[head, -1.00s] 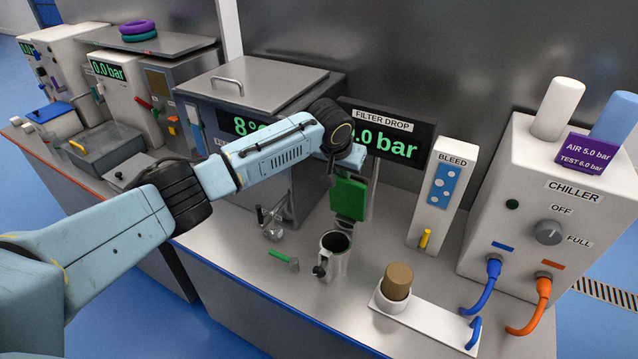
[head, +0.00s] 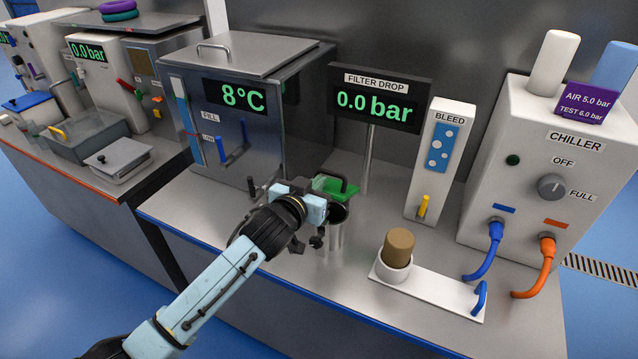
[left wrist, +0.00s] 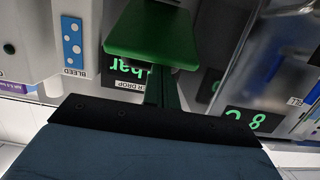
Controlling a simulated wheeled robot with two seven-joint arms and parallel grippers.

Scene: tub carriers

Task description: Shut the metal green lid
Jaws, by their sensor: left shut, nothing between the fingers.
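The green lid (head: 328,185) shows behind my left gripper in the head view, tilted and partly hidden, above the back of an open-topped metal cup (head: 337,238). Part of the cup's dark opening is visible, so the lid is not flat on it. In the left wrist view the lid (left wrist: 152,38) is a green plate in front of the gripper. My left gripper (head: 340,188) is shut and empty, close to the lid; whether it touches cannot be told. My right gripper is not in view.
A metal chiller tank (head: 240,135) stands left of the cup. The FILTER DROP display (head: 375,98) is behind it, and the BLEED box (head: 440,160) to the right. A white tray (head: 440,292) holds a brown-topped cup (head: 398,250). The counter front is mostly clear.

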